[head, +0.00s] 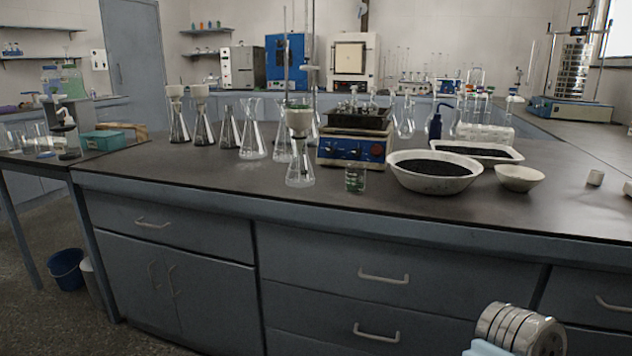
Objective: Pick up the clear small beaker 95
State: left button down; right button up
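A small clear beaker (355,180) stands upright on the dark bench top near its front edge, in front of the blue-fronted hot plate device. It looks dark or greenish inside, and no number on it can be read. A clear conical flask with a funnel (300,172) stands to its left, and a wide white bowl (434,176) of dark grains stands to its right, both apart from it.
The blue-fronted device (353,150) stands close behind the beaker. More flasks (252,140) stand at back left. A small bowl (519,178) and a white tray (469,151) are at right. A ringed metal cylinder (517,330) shows at the lower right. The bench front left is clear.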

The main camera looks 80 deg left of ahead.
aim_at(356, 172)
jog(key=u, duration=2.3)
